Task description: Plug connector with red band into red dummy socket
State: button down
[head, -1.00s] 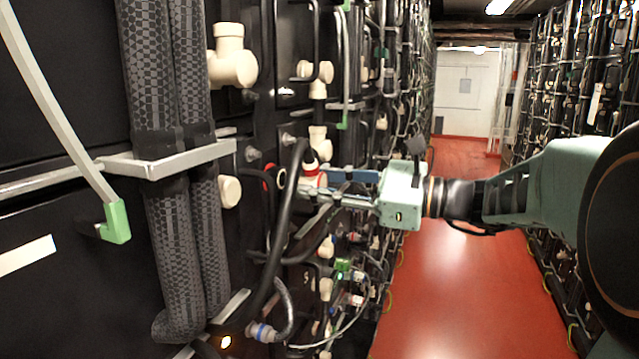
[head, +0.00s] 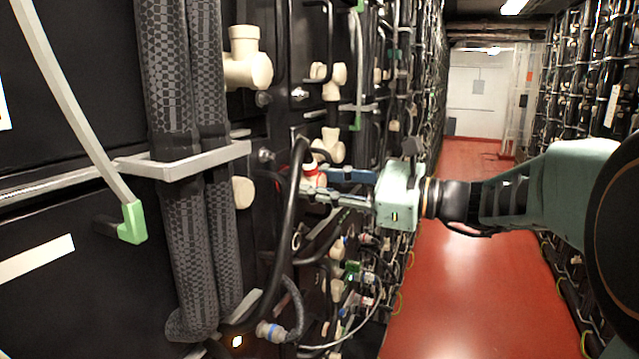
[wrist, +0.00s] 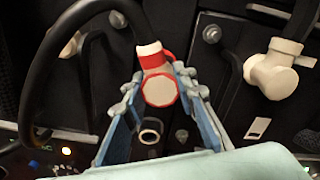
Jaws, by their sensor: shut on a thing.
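The connector with the red band (wrist: 158,86) is white with a red collar. It sits between the fingers of my gripper (wrist: 160,92), which is shut on it. A thick black cable loops from its top to the left in the wrist view. In the head view the connector (head: 311,177) is close to the battery wall, held by my gripper (head: 322,185). An open round port with a pale rim (wrist: 150,131) shows below the connector, between the fingers. I cannot pick out the red dummy socket; a small red patch shows behind the cable in the head view.
Thick braided hoses (head: 197,200) in a grey bracket (head: 185,165) stand left of the gripper. White pipe fittings (head: 246,62) stick out from the wall, one (wrist: 275,70) right of the fingers. Cables and plugs hang below. The red-floored aisle (head: 455,280) on the right is clear.

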jog(key=shift+a, duration=0.15)
jog(key=c, duration=1.5)
grip_release()
jog(key=v, duration=1.2)
